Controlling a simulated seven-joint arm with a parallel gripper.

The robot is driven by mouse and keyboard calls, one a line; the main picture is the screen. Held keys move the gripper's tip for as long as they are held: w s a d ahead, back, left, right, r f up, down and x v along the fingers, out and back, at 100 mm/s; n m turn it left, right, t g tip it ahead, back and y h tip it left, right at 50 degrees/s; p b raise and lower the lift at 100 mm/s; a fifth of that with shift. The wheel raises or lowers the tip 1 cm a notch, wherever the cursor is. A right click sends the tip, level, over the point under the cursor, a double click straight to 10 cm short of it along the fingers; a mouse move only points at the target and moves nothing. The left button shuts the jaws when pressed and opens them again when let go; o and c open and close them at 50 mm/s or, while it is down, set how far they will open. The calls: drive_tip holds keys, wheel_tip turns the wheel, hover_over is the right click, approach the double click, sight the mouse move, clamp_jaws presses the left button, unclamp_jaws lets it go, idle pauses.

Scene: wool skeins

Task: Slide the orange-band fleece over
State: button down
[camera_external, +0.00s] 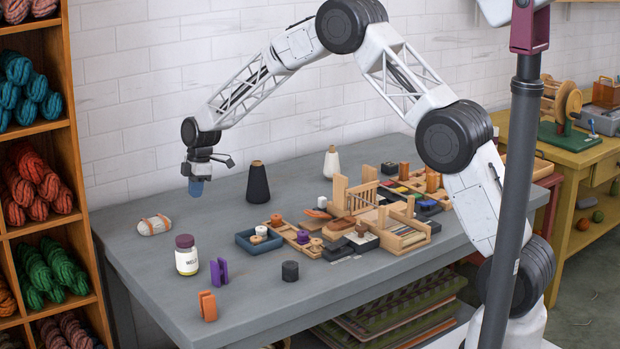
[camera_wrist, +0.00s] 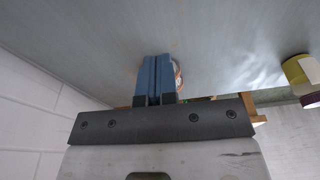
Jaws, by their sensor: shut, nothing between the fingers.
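The orange-band fleece (camera_external: 155,225), a small pale bundle with orange bands, lies near the table's left edge in the external view. In the wrist view a small part of the fleece (camera_wrist: 178,74) shows just beside and behind the blue fingers, which hide most of it. My gripper (camera_external: 196,188) is shut and empty, pointing down above the table, to the right of the fleece and apart from it in the external view. Its blue fingers (camera_wrist: 156,80) lie together in the wrist view.
A jar with a dark lid (camera_external: 187,256) stands in front of the fleece and also shows in the wrist view (camera_wrist: 301,76). A black cone (camera_external: 258,184) stands to the right. Purple (camera_external: 219,271) and orange (camera_external: 208,306) pieces stand near the front. A blue tray (camera_external: 248,242) and wooden parts fill the middle.

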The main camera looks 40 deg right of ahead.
sight(153, 221)
drive_tip(key=shift+n, duration=0.4)
drive_tip(key=f, duration=0.1)
drive_tip(key=w+a+f, duration=0.1)
drive_tip(key=a+f, duration=0.1)
drive_tip(key=shift+w+f, duration=0.25)
drive_tip(key=shift+w, duration=0.1)
drive_tip(key=shift+a, duration=0.1)
drive_tip(key=a, duration=1.1)
drive_tip(key=shift+a, duration=0.4)
drive_tip(key=shift+f, duration=0.85)
